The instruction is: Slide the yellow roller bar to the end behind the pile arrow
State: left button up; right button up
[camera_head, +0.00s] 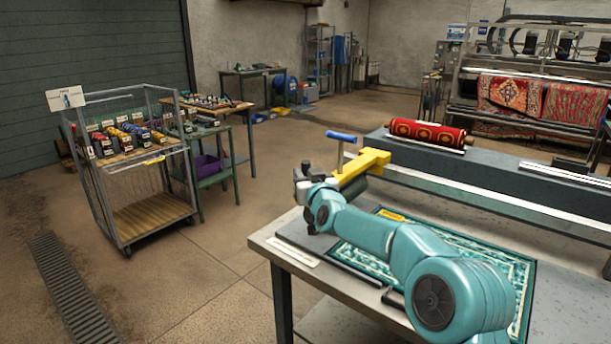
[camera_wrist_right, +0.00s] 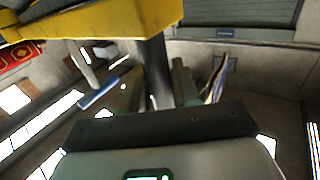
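The yellow roller bar (camera_head: 366,166) stands at the far left part of the work table, with a blue handle (camera_head: 342,136) on a grey post. A dark roller part shows under the yellow. My right gripper (camera_head: 308,190) is close beside its left end, and the wrist hides the contact. In the right wrist view the yellow bar (camera_wrist_right: 110,18) crosses the top, and the blue handle (camera_wrist_right: 98,92) shows at left. A dark upright piece rises before the wrist; I cannot tell whether the fingers hold it. A small yellow marker (camera_head: 392,214), perhaps the pile arrow, lies at the rug's far left edge. My left gripper is out of view.
A teal patterned rug (camera_head: 352,256) lies on the grey work table (camera_head: 262,243), partly hidden by my right arm. A rolled red rug (camera_head: 428,133) rests on the long grey bench behind. A wire cart (camera_head: 105,203) with coloured items stands at left. Open floor lies between.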

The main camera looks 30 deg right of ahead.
jog(key=shift+o, duration=1.4)
jog(key=shift+w+a+r, duration=0.15)
jog(key=shift+w, duration=0.1)
jog(key=shift+s, duration=0.35)
jog(key=shift+s+f, duration=0.2)
jog(key=shift+s, duration=0.1)
jog(key=s+a+b, duration=0.3)
jog(key=s, duration=1.2)
jog(key=shift+r, duration=0.1)
